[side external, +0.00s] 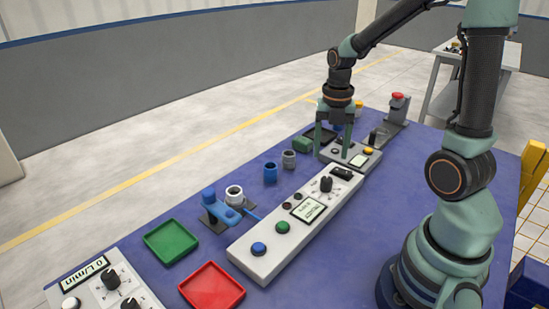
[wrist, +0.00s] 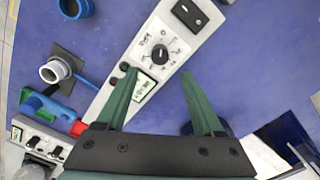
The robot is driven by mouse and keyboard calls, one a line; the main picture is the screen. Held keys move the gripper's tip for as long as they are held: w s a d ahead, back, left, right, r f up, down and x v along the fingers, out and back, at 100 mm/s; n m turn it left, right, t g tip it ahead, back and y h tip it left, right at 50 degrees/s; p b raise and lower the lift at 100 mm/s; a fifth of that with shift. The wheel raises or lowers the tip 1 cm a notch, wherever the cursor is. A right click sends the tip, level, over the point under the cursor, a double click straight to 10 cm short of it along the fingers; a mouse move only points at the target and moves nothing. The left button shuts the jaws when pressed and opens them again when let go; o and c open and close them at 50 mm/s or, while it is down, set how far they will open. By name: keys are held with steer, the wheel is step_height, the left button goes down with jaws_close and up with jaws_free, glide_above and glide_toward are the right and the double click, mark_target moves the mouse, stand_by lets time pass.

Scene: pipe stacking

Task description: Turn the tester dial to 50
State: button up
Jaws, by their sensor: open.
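The tester is a long white panel (side external: 262,254) on the blue table, with a black dial (side external: 326,184) near its far end. In the wrist view the dial (wrist: 160,53) sits on a printed scale whose numbers are too small to read. A display (side external: 308,209) is beside the dial; its text is unreadable. My gripper (side external: 333,150) points downward with its two green fingers apart and nothing between them. In the wrist view my gripper (wrist: 160,75) has the dial ahead, between the lines of its fingertips and apart from them.
A black rocker switch (wrist: 190,13) lies beyond the dial. Blue (side external: 259,248) and green (side external: 282,227) buttons are on the panel's near end.

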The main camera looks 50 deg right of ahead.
mark_target(327, 178)
step_height(327, 178, down, 10)
steer(key=shift+r, duration=0.1)
steer(key=shift+c, duration=0.3)
jaws_close()
